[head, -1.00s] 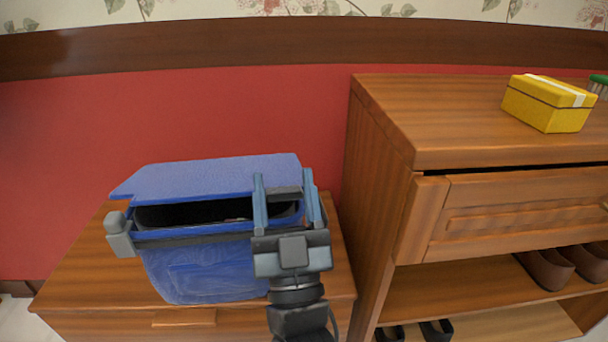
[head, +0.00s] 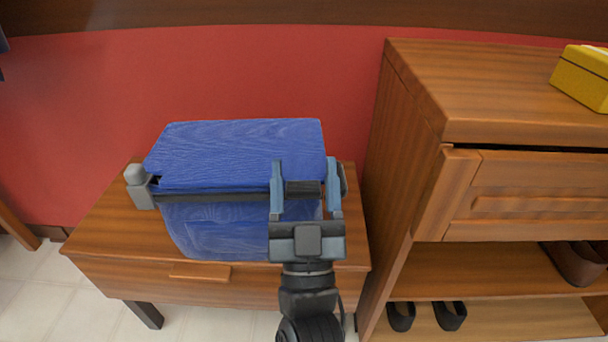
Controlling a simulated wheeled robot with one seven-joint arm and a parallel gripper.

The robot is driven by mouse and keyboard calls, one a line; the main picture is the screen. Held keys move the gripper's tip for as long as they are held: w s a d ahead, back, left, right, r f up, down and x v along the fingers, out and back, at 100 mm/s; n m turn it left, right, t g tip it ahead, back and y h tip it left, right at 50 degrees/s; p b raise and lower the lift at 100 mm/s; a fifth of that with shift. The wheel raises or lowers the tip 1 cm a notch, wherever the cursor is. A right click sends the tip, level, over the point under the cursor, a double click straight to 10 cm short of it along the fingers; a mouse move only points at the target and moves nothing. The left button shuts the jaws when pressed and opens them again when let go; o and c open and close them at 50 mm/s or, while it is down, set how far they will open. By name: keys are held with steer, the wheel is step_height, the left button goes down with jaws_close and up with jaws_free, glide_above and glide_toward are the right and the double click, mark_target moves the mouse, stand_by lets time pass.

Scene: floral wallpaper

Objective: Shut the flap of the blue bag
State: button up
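The blue bag (head: 215,232) stands on a low wooden bench. Its blue flap (head: 235,150) lies over the top, and only a small dark gap shows at the front left corner. A dark bar (head: 210,198) runs across the bag's front just below the flap edge, with a grey knob at its left end. My gripper (head: 305,168) is at the right front of the bag, with its fingers spread apart at the flap's front edge. A dark piece shows between the fingers; I cannot tell whether they touch it. My gripper hides the bag's right front.
The low bench (head: 105,225) has bare top to the left of the bag. A taller wooden cabinet (head: 400,140) stands close on the right, with a yellow box (head: 585,78) on top and dark shoes (head: 450,315) on its shelves. A red wall is behind.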

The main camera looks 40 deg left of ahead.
steer(key=shift+o, duration=1.1)
steer(key=p+v, duration=0.1)
steer(key=v, duration=0.6)
steer(key=shift+s+d+f, duration=0.2)
steer(key=shift+s+f, duration=0.05)
